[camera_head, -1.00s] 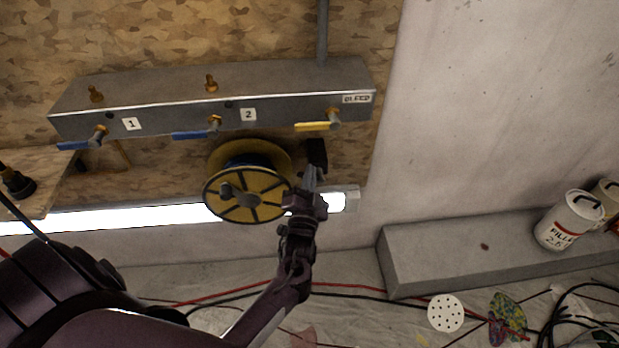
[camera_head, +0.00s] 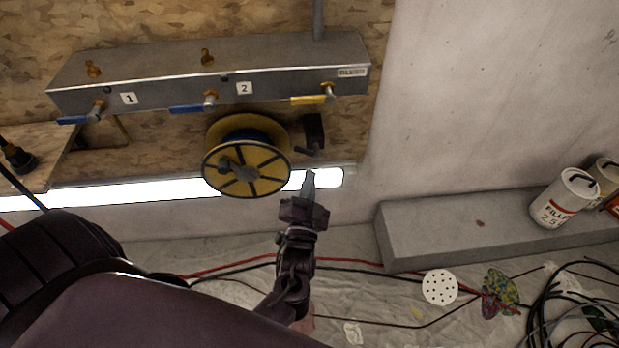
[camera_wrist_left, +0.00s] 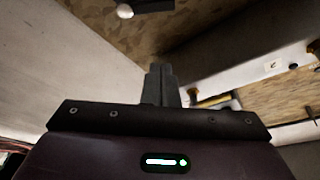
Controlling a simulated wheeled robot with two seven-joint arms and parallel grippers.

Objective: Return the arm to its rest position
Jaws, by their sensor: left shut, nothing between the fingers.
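My left arm comes in from the lower left in the head view. Its left gripper (camera_head: 309,183) points up, just right of and below the yellow cable reel, in front of the bright light strip. The fingers are together and hold nothing. In the left wrist view the shut fingers (camera_wrist_left: 161,84) stand up at the middle, with the wall and manifold beyond. My right gripper does not show in either view.
A grey manifold (camera_head: 150,80) with two blue levers and a yellow lever (camera_head: 308,100) is on the wood panel. The yellow reel (camera_head: 247,165) hangs below it, beside a dark block (camera_head: 313,130). A concrete ledge (camera_head: 470,235) holds a white filler bucket (camera_head: 563,198). Cables cross the floor.

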